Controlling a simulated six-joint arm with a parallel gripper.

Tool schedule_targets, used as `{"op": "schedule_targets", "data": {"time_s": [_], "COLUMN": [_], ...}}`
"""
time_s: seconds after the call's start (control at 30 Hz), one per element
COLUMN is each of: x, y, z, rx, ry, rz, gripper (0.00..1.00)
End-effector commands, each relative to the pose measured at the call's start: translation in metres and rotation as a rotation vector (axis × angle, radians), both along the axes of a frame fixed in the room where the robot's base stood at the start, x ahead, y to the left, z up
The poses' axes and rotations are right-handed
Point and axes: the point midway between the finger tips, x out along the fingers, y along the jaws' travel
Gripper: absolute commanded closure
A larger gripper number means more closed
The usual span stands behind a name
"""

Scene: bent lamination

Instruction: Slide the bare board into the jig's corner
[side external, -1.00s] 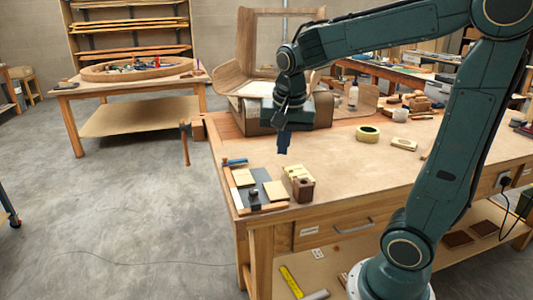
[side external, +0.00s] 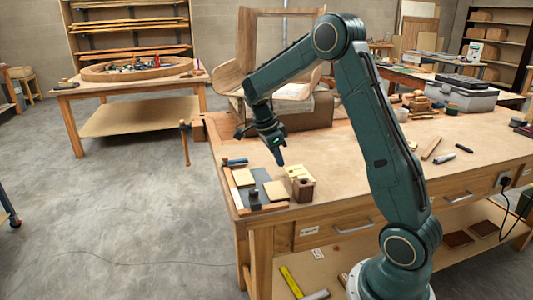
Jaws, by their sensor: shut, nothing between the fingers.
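The jig is a dark grey plate (side external: 261,178) with a wooden and white edge strip (side external: 238,198) along its left side, at the bench's front left corner. Two pale flat boards lie on it: one on the left (side external: 243,177) and one on the right (side external: 275,191). I cannot tell which is the bare one. A small dark upright piece (side external: 254,199) stands between them, near the front. My gripper (side external: 280,162) is shut and empty, tilted with its tip pointing down, behind the right board and apart from both boards.
A pale stack of pieces (side external: 298,173) and a brown block with a hole (side external: 303,190) stand just right of the jig. A blue-handled tool (side external: 235,161) lies behind it. A bent wood form (side external: 300,106) stands at the back. The bench middle (side external: 345,155) is clear.

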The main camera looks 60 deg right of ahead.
Motion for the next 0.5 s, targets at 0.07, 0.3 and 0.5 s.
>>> {"op": "schedule_targets", "data": {"time_s": [0.07,0.3,0.5], "x": [0.001,0.0,-0.002], "y": [-0.002,-0.003,-0.005], "z": [-0.003,-0.004,-0.014], "rx": [-0.004,-0.006,-0.005], "ry": [0.002,0.003,0.005], "rz": [-0.02,-0.025,-0.024], "gripper": [1.0,1.0,1.0]}}
